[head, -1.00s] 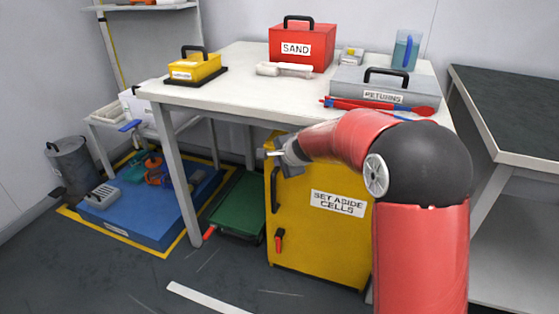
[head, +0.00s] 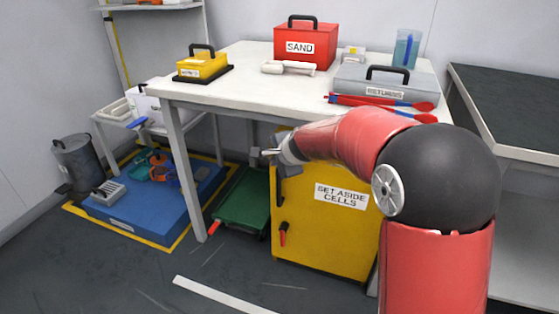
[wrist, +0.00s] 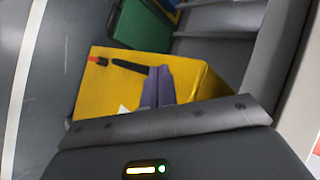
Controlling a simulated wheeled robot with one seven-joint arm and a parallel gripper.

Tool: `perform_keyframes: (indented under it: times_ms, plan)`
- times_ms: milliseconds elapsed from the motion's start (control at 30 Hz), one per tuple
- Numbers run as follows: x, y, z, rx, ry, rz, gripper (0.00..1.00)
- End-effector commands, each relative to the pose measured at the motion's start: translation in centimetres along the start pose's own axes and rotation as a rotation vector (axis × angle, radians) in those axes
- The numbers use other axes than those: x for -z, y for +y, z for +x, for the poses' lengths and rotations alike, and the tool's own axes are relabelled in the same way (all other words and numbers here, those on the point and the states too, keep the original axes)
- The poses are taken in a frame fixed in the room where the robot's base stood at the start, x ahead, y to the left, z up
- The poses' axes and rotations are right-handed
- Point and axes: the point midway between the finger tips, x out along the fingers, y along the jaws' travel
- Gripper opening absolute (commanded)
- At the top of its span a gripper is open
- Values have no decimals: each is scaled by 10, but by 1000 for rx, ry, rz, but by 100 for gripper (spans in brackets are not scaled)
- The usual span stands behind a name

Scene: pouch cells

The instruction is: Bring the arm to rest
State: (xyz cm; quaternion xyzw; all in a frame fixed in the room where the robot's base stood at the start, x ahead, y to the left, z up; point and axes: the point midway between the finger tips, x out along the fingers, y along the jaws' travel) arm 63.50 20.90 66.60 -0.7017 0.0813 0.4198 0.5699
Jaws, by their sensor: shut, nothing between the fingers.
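My gripper (head: 268,153) is at the end of my red and black arm, in front of the upper left corner of the yellow cabinet (head: 325,240) marked "SET ASIDE CELLS". It is shut and empty. In the wrist view its fingers (wrist: 158,88) lie side by side against the yellow cabinet behind them (wrist: 205,80). I cannot tell whether the gripper touches the cabinet. The cabinet's door looks closed, with a dark handle and a red latch (head: 283,233).
The white table (head: 235,88) carries a red SAND box (head: 305,45), a yellow box (head: 203,66), a grey case (head: 380,82) and red-blue tongs (head: 380,102). A green tray (head: 243,205) and blue platform (head: 140,212) are on the floor at left. A dark-topped bench (head: 510,110) stands right.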

Motion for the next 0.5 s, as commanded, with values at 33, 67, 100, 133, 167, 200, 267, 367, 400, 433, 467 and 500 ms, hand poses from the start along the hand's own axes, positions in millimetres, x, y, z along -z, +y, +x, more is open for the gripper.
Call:
perform_keyframes:
  times_ms: [33,67,100,133,167,200,267,367,400,433,467,500]
  plan:
    - [-6,-4,-10,2,-1,-4,0]
    - [-9,-5,-15,2,-1,-4,0]
    - [-13,-5,-20,1,-2,-3,0]
    - [-16,-6,-25,1,-2,-4,0]
    - [-18,-7,-29,1,-2,-2,0]
    - [-21,-7,-33,0,-3,-3,0]
    - [-24,-8,-39,0,-2,-3,0]
    - [-28,-8,-45,-1,-2,-2,0]
    - [-28,-8,-49,-2,-1,-8,0]
    - [-27,-7,-53,-3,-1,-17,0]
    - [-26,-6,-59,-5,0,-32,0]
    - [-24,-4,-70,-8,1,-62,0]
